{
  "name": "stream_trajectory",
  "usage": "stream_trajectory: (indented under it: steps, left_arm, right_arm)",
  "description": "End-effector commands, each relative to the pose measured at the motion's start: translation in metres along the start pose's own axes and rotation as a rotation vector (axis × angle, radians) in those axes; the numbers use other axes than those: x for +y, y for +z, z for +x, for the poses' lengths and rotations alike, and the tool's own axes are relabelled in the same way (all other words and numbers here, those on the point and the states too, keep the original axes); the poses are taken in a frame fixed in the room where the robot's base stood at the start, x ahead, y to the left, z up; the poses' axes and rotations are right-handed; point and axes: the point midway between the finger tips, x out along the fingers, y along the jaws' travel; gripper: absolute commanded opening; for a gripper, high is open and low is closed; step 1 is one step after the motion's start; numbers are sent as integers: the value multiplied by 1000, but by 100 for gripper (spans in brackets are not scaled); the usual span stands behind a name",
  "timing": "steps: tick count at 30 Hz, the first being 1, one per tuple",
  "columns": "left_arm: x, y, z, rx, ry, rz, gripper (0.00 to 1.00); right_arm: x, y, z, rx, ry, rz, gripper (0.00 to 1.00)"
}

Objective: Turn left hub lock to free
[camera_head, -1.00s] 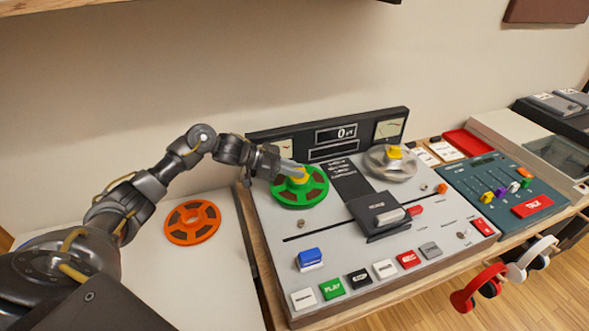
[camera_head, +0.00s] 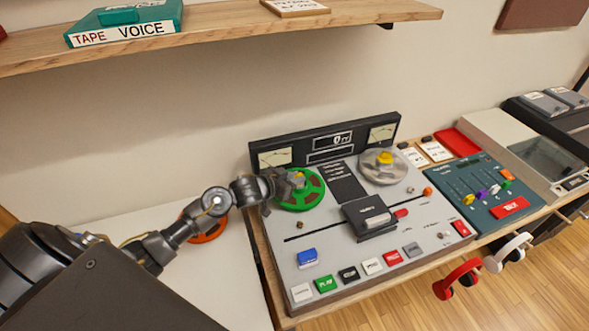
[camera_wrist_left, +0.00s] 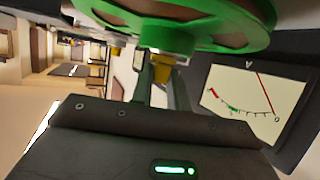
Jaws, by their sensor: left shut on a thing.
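The tape machine (camera_head: 335,250) has a green reel (camera_head: 314,195) on its left hub and a clear grey reel (camera_head: 400,168) on its right hub. My left gripper (camera_head: 291,182) is at the centre of the green reel and largely covers the left hub lock in the head view. In the left wrist view, the yellow left hub lock (camera_wrist_left: 163,72) sits between the fingers of my left gripper (camera_wrist_left: 160,88), which is shut on it. The right hub lock (camera_head: 384,157) is yellow and uncovered. Which way the left lock points cannot be told. My right gripper is not in view.
An orange reel (camera_head: 207,236) lies on the white surface at left, partly hidden by my left arm. A wooden shelf (camera_head: 230,41) with a teal tape box (camera_head: 120,24) hangs above. A mixer (camera_head: 485,190) stands to the right; headphones (camera_head: 458,279) hang at the front edge.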

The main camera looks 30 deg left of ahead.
Motion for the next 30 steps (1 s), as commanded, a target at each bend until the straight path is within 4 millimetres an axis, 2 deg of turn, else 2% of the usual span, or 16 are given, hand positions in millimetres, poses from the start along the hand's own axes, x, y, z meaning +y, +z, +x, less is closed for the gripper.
stream_trajectory:
  steps: [1, 18, 30]
  left_arm:
    - [4, -2, -1, 0, -37, -24, 0]
    - [12, -4, 3, -2, -519, -225, 0]
    - [13, -4, 6, 1, -739, -308, 0]
  right_arm:
    - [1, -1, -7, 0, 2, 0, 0]
    - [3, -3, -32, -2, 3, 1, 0]
    - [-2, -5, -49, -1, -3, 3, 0]
